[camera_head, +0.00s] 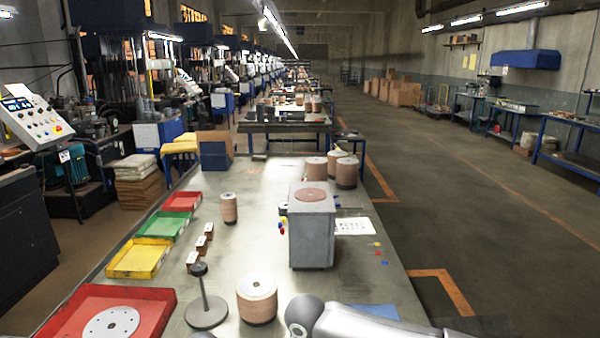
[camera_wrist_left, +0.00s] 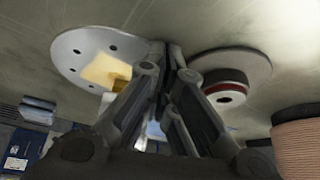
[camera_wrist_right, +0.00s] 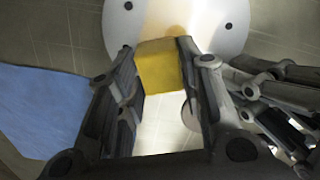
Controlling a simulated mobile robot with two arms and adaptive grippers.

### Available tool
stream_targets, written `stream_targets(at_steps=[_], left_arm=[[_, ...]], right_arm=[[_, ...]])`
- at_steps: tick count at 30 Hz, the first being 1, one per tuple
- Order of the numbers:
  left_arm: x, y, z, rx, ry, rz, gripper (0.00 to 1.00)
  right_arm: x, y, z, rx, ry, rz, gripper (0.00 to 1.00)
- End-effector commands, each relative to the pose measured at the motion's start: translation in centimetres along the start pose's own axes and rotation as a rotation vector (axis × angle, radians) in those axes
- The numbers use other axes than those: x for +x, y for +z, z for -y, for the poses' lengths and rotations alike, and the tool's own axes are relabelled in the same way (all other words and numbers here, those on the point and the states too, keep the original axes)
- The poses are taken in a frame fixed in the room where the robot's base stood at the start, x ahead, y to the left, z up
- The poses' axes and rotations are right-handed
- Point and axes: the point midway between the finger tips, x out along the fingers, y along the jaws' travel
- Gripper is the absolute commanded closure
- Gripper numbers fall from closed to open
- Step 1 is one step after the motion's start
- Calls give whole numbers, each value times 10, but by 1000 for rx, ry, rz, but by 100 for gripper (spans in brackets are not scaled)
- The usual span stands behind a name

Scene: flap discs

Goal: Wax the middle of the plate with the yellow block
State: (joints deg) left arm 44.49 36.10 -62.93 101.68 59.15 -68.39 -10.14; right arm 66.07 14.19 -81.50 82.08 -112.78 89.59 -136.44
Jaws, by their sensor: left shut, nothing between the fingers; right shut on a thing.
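The plate (camera_wrist_right: 190,25), a pale disc with small dark holes, lies at the top of the right wrist view. It also shows in the left wrist view (camera_wrist_left: 75,55). My right gripper (camera_wrist_right: 162,65) is shut on the yellow block (camera_wrist_right: 160,72) and holds it at the plate. The block also shows against the disc in the left wrist view (camera_wrist_left: 106,70); I cannot tell whether they touch. My left gripper (camera_wrist_left: 168,55) is shut and empty beside the plate. Neither gripper's fingers show in the head view. A similar holed disc (camera_head: 110,323) lies in the red tray (camera_head: 150,296).
A blue cloth (camera_wrist_right: 40,110) lies left of my right gripper. A round-based stand (camera_head: 206,312) and a disc stack (camera_head: 257,300) stand near the table's front. A grey box (camera_head: 312,235) stands farther back. Yellow (camera_head: 138,260) and green (camera_head: 163,226) trays line the left edge.

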Motion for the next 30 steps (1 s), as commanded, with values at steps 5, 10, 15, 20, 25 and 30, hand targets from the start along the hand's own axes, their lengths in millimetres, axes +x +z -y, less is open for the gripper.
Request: stream_targets(at_steps=[5,10,15,20,25,30], left_arm=[[0,0,0,0,-1,0,100],[0,0,0,0,-1,0,100],[0,0,0,0,-1,1,100],[0,0,0,0,-1,1,100],[0,0,0,0,-1,0,100],[0,0,0,0,-1,0,100]], right_arm=[[0,-7,-4,-1,1,0,93],[0,-2,-1,-3,1,0,93],[1,12,7,-4,0,0,93],[2,22,13,-4,0,1,93],[3,26,15,-2,0,3,93],[3,38,22,-4,0,4,93]])
